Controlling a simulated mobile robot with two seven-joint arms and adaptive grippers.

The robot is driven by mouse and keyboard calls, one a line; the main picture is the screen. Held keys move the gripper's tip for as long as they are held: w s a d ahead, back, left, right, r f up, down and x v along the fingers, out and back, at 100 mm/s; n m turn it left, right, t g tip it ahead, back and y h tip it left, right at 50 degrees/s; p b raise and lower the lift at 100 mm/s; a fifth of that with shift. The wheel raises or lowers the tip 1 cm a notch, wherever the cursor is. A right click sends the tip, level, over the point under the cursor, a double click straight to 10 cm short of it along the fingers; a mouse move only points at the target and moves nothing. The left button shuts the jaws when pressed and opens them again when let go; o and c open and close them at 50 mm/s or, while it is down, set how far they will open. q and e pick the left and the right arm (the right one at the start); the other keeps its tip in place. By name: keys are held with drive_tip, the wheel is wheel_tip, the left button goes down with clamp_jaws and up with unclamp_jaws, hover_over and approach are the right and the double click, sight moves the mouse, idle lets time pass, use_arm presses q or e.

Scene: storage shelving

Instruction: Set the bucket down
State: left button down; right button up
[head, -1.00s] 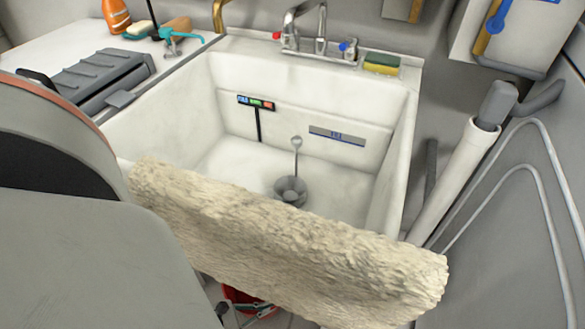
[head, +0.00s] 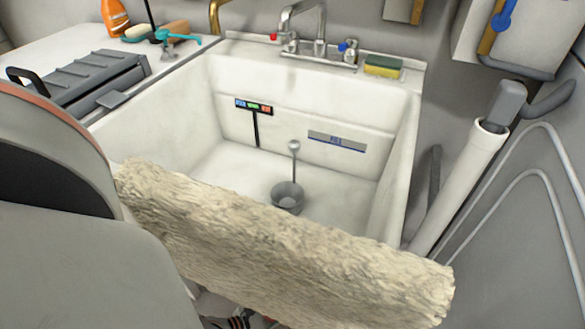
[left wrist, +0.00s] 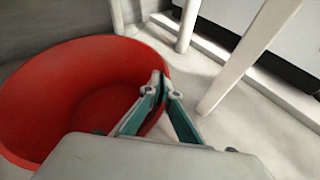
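The red bucket (left wrist: 60,90) fills the left side of the left wrist view, open side up, and looks empty where its inside shows. My left gripper (left wrist: 168,88) is at the bucket's right rim, its two fingers close together with the rim between them. I cannot tell whether the bucket's base touches the floor. In the head view, the bucket and my left gripper are hidden behind the shaggy beige roll and my arm. My right gripper is not in view.
The shaggy beige roll (head: 290,245) crosses the front of the white sink (head: 215,160). A white pipe (head: 460,190) stands to the right. In the left wrist view, pale floor (left wrist: 240,125) lies right of the bucket, with a white leg (left wrist: 245,60) standing there.

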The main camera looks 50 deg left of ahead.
use_arm(q)
drive_tip(key=c, duration=2.3)
unclamp_jaws()
drive_tip(key=shift+w, duration=0.1)
drive_tip(key=shift+s+r, duration=0.2)
drive_tip(key=shift+p+v, duration=1.35)
drive_tip(key=shift+v, duration=4.45)
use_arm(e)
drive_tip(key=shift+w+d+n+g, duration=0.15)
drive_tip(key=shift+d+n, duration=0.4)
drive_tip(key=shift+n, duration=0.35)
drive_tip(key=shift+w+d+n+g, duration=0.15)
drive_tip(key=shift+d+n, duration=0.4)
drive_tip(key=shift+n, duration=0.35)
use_arm(q)
drive_tip(key=shift+w+r, duration=0.1)
